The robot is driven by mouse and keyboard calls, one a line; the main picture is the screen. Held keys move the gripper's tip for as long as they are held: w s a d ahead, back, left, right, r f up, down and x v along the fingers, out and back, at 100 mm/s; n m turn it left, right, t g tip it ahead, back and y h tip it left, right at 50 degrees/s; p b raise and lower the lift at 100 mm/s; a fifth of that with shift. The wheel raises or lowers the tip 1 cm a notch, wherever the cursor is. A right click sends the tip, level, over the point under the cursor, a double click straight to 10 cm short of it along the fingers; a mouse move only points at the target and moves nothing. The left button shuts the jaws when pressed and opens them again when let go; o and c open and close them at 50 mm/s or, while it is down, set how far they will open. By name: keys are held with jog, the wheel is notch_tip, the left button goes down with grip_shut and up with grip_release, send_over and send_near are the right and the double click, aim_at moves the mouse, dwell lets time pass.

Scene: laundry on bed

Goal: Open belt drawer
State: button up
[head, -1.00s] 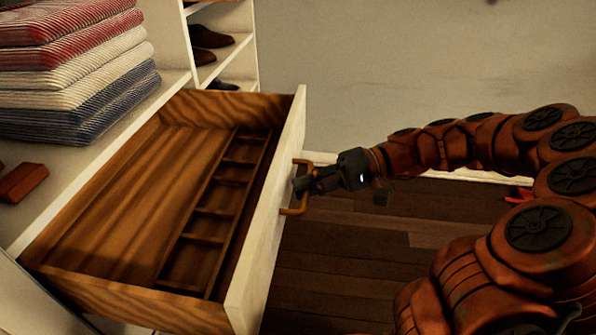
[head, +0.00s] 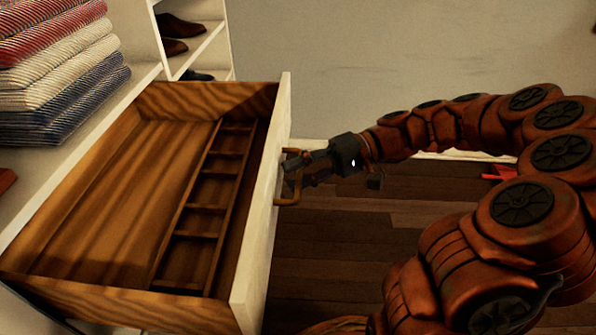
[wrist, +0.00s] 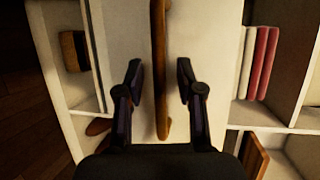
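The drawer (head: 262,235) is pulled far out of the white cabinet. Its wooden inside is empty, with a wide bare section at left and a row of several small compartments at right. A curved brown-gold handle (head: 288,200) is on its white front. My gripper (head: 290,175) is at the handle. In the wrist view, the handle (wrist: 160,45) runs between my two dark fingers (wrist: 160,78), which stand apart with a visible gap on each side. Contact with the handle cannot be made out in the head view.
Folded striped clothes (head: 55,75) are stacked on the cabinet top at left. Shoes (head: 180,28) sit on white shelves behind. A red object (head: 500,172) lies on the floor near the wall. The dark wood floor (head: 335,255) is clear in front of the drawer.

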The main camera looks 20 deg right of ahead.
jog(key=d+r, duration=0.2)
jog(key=d, duration=0.9)
jog(key=shift+d+r, duration=0.15)
jog(key=shift+d, duration=0.25)
dwell(0.3)
jog(key=s+a+r+n+g+h+p, duration=0.15)
jog(key=s+a+r+h+p, duration=0.3)
jog(key=a+r+p, duration=0.45)
jog(key=s+a+r+n+g+h+p, duration=0.1)
jog(key=s+a+r+g+h+p, duration=0.15)
jog(key=s+a+r+p, duration=0.65)
jog(key=s+d+r+m+t+h+p, duration=0.1)
jog(key=s+d+r+h+p, duration=0.7)
jog(key=p, duration=1.3)
notch_tip(320, 180, up, 3)
jog(key=shift+s+d+r+m+t+h+p, duration=0.15)
jog(key=shift+d+m+t+h+p, duration=0.25)
jog(key=shift+d+t, duration=0.25)
jog(key=shift+a, duration=0.1)
